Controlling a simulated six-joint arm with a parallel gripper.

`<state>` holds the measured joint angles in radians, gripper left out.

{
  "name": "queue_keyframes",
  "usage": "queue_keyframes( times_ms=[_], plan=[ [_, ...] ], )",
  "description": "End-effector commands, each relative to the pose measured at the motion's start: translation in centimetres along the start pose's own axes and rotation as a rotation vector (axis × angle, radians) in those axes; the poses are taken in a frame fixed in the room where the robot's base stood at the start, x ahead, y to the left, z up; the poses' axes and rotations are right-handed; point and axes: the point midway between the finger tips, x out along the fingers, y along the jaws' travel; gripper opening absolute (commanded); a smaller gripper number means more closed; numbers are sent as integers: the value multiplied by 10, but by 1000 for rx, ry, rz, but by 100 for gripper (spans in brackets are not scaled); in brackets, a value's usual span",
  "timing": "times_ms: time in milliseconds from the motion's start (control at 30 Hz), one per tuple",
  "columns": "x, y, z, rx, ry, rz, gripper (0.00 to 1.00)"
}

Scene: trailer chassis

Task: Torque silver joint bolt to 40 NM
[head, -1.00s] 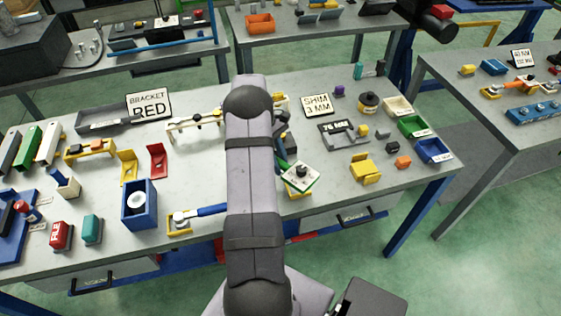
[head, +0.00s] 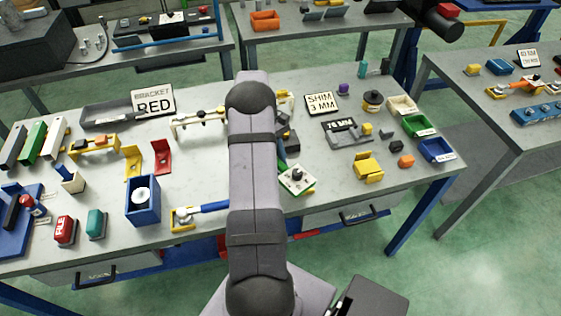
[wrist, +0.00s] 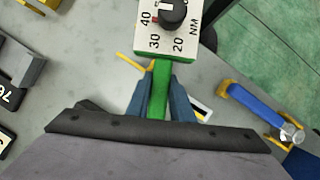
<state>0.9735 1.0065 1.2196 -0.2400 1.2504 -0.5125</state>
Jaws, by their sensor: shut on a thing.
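My gripper (wrist: 160,98) is shut on the green handle (wrist: 160,92) of a torque tool. The tool's white dial plate (wrist: 150,44) is marked 20, 30, 40 and NM. Its black knob (wrist: 173,14) is cut off at the top of the wrist view, and its setting is hard to read. In the head view the white dial plate (head: 297,181) shows just right of my arm, near the table's front edge. There my arm hides the gripper. I cannot clearly identify the silver joint bolt in either view.
A blue-handled tool (head: 208,208) lies left of my arm, its end in a yellow holder; its handle also shows in the wrist view (wrist: 252,104). A yellow block (head: 368,168) and coloured bins (head: 415,126) stand right. Another table (head: 480,95) stands beyond a floor gap.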

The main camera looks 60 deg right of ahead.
Motion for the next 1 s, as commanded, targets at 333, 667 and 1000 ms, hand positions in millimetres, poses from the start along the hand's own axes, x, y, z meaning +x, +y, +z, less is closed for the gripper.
queue_keyframes(
  times_ms=[333,667,1000],
  plan=[
    [-1,-3,0,25,1,-8,0],
    [-2,-4,0,32,1,-12,0],
    [-2,-15,-1,97,0,-39,0]
  ],
)
